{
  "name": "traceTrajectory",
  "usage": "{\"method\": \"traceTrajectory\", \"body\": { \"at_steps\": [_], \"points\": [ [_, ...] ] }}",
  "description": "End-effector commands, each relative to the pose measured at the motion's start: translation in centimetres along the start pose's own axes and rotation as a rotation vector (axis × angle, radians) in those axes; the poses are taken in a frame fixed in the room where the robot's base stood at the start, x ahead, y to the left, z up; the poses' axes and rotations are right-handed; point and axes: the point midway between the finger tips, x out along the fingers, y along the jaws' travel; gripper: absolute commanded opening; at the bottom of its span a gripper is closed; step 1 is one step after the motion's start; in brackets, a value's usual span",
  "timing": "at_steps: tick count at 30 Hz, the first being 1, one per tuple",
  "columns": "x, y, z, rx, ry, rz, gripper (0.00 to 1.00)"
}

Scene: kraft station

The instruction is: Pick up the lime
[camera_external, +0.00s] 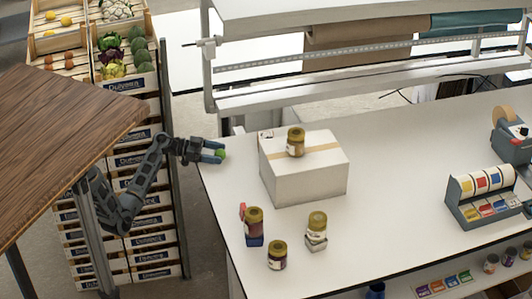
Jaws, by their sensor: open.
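The jaws are open.
A white cardboard box (318,178) with a jar (296,142) on top stands right of the lime. Several jars stand nearer the front. Crates of produce (123,90) are stacked at the left. A label dispenser (484,205) stands at the right.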

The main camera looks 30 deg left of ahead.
Motion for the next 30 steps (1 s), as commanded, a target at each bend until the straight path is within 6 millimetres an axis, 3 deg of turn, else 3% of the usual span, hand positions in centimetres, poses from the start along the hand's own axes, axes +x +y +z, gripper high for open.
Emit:
{"method": "traceTrajectory", "body": {
  "at_steps": [7, 25, 30],
  "points": [
    [0.09, 0.0, 0.02, 0.0, 0.0, 0.0, 0.72],
    [0.07, 0.0, 0.01, 0.0, 0.0, 0.0, 0.15],
    [0.07, 0.0, 0.0, 0.0, 0.001, 0.0, 0.14]
  ]
}}
